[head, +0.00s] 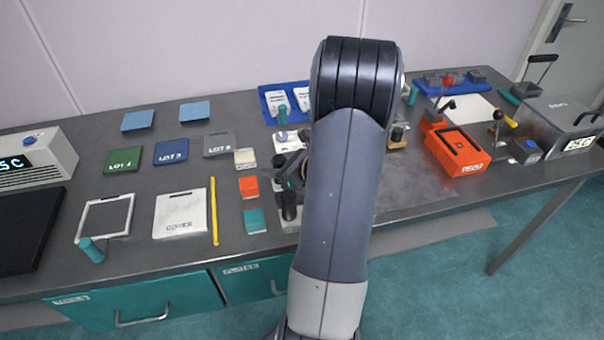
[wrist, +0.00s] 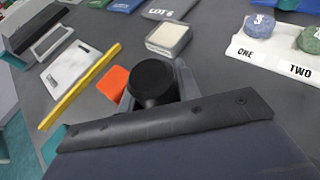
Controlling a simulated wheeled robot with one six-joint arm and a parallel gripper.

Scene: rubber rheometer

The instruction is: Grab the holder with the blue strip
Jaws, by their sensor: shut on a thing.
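My gripper (wrist: 155,90) is shut on a round, black-topped piece (wrist: 152,84), which sits between its two grey fingers in the wrist view. In the head view my arm hides most of the gripper. A black upright cylinder (head: 289,206) shows just left of my arm, on a grey base. I cannot tell whether this is the same piece. No blue strip shows on the held piece, so I cannot tell whether it is the holder. The lower part of the held piece is hidden.
An orange square (head: 248,187), a teal square (head: 255,221) and a yellow stick (head: 214,211) lie left of my arm. A white tray marked ONE and TWO (wrist: 268,58) is at the wrist view's right. A blue tray (head: 266,112) stands behind.

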